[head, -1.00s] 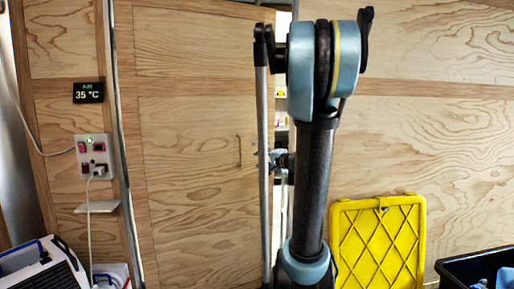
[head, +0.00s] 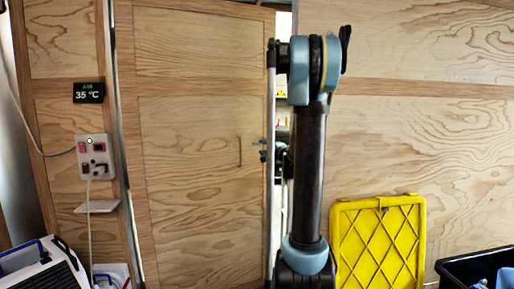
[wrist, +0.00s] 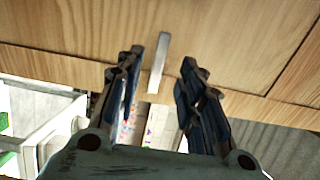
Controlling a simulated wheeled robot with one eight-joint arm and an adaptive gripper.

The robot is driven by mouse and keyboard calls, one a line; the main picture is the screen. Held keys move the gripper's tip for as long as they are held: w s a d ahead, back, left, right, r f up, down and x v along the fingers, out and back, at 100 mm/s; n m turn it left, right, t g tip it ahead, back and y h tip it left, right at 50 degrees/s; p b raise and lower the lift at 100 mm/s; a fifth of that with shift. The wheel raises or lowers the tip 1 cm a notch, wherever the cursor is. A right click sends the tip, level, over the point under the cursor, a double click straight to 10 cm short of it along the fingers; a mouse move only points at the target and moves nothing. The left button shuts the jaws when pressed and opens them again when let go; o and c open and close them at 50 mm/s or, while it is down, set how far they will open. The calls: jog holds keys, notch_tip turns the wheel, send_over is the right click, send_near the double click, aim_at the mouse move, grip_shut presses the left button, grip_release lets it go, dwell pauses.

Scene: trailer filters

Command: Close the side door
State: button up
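The side door (head: 190,130) is a pale wooden panel in the middle left of the head view. A gap at its right edge shows shelves behind it, so it appears ajar. A thin upright pull handle (head: 240,151) is on its face near the right edge. In the wrist view a metal bar handle (wrist: 160,62) on wood lies between and just beyond my fingertips. My gripper (wrist: 160,64) is open, with a finger on each side of the bar and nothing held. In the head view my arm hides most of it.
A yellow lattice lid (head: 378,245) leans on the right wall beside a dark bin (head: 470,268). A socket panel (head: 95,157) with a cable and a small shelf (head: 97,207) are on the left wall. A white and black unit (head: 45,268) stands at lower left.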

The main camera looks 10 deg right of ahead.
aim_at(258, 144)
jog(key=x, duration=0.9)
jog(key=shift+w, duration=0.1)
jog(key=shift+c, duration=0.2)
grip_shut()
